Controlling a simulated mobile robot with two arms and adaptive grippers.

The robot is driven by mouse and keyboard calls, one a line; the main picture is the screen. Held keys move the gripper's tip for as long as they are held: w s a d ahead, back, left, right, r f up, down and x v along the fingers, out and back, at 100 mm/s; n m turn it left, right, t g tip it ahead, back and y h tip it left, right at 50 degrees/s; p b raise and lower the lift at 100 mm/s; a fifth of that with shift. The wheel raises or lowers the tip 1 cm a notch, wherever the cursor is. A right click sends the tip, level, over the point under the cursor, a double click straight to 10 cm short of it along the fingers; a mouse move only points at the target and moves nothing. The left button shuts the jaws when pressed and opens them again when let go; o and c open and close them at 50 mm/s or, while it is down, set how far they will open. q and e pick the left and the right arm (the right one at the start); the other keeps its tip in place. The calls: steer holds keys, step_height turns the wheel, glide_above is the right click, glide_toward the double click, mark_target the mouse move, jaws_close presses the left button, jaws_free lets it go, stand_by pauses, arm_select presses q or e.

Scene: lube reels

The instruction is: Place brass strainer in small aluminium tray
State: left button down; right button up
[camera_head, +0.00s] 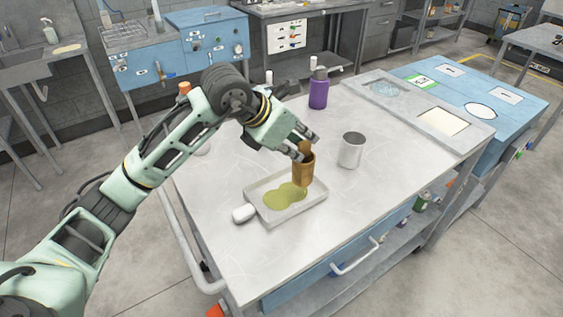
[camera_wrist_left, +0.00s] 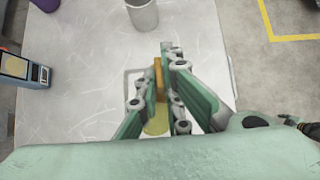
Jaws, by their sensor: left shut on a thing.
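The brass strainer (camera_head: 302,171) is a brownish-gold cup held upright in my left gripper (camera_head: 302,149). The gripper is shut on its upper part. In the head view the strainer appears over the far right part of the small aluminium tray (camera_head: 300,208); I cannot tell whether its bottom touches the tray. The tray holds a yellow-green puddle of oil (camera_head: 284,197). In the left wrist view the strainer (camera_wrist_left: 158,66) shows as a thin strip between the fingers of the left gripper (camera_wrist_left: 168,80), which hide most of it.
A grey metal cup (camera_head: 351,152) stands right of the strainer. A purple bottle (camera_head: 318,91) stands toward the back. A small white cylinder (camera_head: 244,214) lies at the tray's left corner. The front right of the tabletop (camera_head: 385,185) is clear.

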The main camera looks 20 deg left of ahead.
arm_select(q)
steer(key=a+f+p, duration=0.2)
steer(key=a+f, duration=0.2)
steer(key=f, duration=0.2)
steer(key=shift+s+f, duration=0.3)
steer(key=shift+f, duration=0.05)
arm_select(e)
steer(key=shift+s+a+r, duration=0.25)
steer(key=shift+r, duration=0.35)
steer(key=shift+s+a+r, duration=0.2)
steer(key=shift+a+r, duration=0.05)
steer(key=shift+r, duration=0.35)
arm_select(q)
steer(key=shift+f, duration=0.15)
steer(key=c, duration=1.9)
jaws_free()
arm_select(e)
steer(key=shift+f, duration=0.1)
arm_select(q)
steer(key=b+v, duration=0.2)
steer(key=v, duration=1)
steer(key=shift+b, duration=0.3)
arm_select(e)
steer(key=shift+a+f, duration=0.25)
steer(key=shift+f, duration=0.95)
